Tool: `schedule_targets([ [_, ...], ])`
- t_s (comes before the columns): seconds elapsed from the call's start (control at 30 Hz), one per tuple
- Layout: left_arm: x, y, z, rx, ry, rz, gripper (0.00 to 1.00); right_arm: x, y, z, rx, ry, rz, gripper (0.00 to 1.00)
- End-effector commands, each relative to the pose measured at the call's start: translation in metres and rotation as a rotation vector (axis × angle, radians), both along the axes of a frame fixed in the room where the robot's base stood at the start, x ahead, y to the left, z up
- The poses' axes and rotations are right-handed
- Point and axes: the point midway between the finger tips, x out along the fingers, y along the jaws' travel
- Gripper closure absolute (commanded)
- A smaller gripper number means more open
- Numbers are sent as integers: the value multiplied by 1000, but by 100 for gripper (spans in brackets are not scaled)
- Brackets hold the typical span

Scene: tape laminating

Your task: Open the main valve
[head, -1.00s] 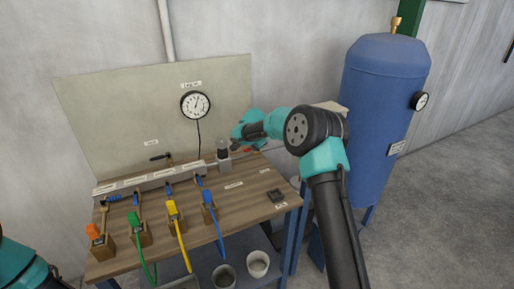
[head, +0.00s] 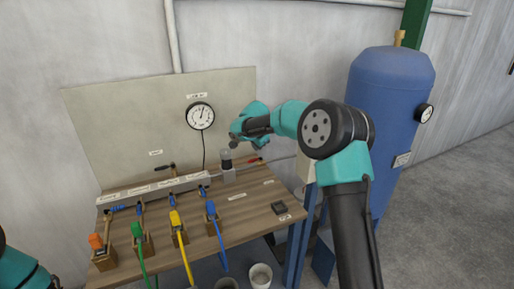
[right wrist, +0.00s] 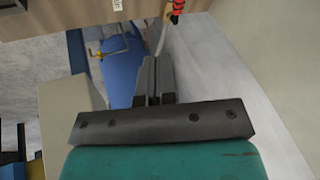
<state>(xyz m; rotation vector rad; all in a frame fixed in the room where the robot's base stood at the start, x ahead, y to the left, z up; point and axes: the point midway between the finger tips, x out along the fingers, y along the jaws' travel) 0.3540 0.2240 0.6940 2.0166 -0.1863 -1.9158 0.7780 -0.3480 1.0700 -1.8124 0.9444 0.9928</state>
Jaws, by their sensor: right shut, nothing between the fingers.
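A red valve handle (head: 255,161) sits on the thin pipe at the back right of the workbench. It also shows at the top edge of the right wrist view (right wrist: 177,8). I cannot read a label that marks it as the main valve. My left gripper is out of view; only part of my left arm shows.
The wooden bench (head: 245,205) holds a pale manifold (head: 155,190) and several hoses with coloured fittings. A round gauge (head: 200,116) is on the back panel. A blue tank (head: 385,110) stands right of the bench. The bench's right part is mostly clear.

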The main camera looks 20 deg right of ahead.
Motion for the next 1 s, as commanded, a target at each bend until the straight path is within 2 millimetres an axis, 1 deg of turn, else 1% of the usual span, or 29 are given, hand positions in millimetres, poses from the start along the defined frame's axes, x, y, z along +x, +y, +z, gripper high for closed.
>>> schedule_targets([
  [0.17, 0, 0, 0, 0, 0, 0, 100, -5, -8, -6, 86, -30, -8, 100],
  [0.4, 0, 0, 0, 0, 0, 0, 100, -17, -27, -16, 315, -159, -58, 100],
  [0.5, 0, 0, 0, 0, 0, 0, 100, -19, -33, -16, 370, -204, -79, 100],
  [0.87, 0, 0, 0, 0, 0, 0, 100, -20, -34, -16, 389, -221, -85, 100],
  [1.0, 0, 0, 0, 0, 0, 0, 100, -17, -34, -20, 389, -220, -86, 100],
])
